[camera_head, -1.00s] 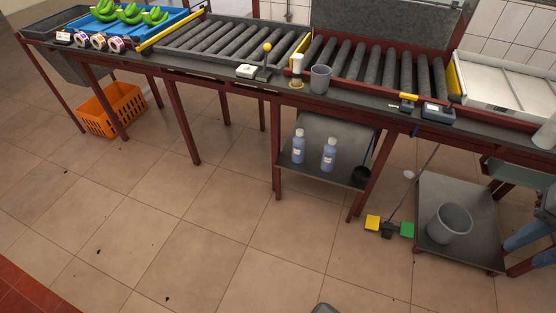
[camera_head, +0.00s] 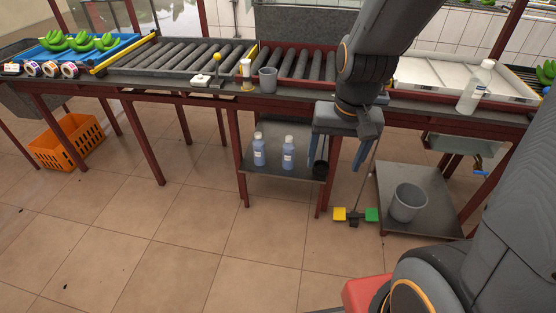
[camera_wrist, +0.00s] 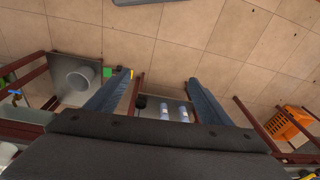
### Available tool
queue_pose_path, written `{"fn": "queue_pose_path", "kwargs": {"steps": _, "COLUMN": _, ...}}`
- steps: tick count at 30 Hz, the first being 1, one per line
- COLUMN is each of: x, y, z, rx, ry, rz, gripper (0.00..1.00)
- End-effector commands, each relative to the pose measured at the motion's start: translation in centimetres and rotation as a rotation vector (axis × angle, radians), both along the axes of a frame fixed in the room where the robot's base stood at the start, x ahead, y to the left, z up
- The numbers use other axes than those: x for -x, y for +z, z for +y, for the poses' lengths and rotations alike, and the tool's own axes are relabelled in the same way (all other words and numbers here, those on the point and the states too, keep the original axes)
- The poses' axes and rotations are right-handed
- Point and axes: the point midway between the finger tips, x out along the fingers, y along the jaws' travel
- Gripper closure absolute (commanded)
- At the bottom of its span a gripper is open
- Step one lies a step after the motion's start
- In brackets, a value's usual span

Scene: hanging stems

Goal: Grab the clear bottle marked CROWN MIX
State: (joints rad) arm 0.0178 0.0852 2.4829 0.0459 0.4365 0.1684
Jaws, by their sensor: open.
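Two bluish see-through bottles with white labels and pale caps stand upright on the lower shelf (camera_head: 262,174) under the bench, a left bottle (camera_head: 259,149) and a right bottle (camera_head: 288,153). They also show in the wrist view, as one bottle (camera_wrist: 164,111) and another bottle (camera_wrist: 183,113) between my fingers' lines. A larger pale bottle (camera_head: 474,88) with a label stands on the bench at the right. All label text is too small to read. My gripper (camera_head: 338,160) is open and empty, pointing down in front of the bench, right of the shelf bottles; it also shows in the wrist view (camera_wrist: 158,78).
A dark cup (camera_head: 320,168) stands on the shelf, partly behind my gripper. A grey bucket (camera_head: 408,203) stands on a low platform at the right. Yellow and green pedals (camera_head: 355,216) lie on the floor. An orange crate (camera_head: 66,142) is far left. Open floor lies in front.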

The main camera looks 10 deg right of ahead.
Motion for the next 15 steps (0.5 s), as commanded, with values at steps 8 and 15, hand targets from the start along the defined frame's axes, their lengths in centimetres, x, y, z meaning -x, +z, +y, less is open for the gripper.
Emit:
{"fn": "queue_pose_path", "kwargs": {"steps": 8, "x": -9.1, "y": -8.7, "z": -0.4, "rx": -0.096, "ry": -0.429, "rz": -0.010, "gripper": 0.26}}
{"fn": "queue_pose_path", "kwargs": {"steps": 15, "x": -16.6, "y": -15.5, "z": -1.1, "rx": -0.189, "ry": -0.803, "rz": -0.013, "gripper": 0.26}}
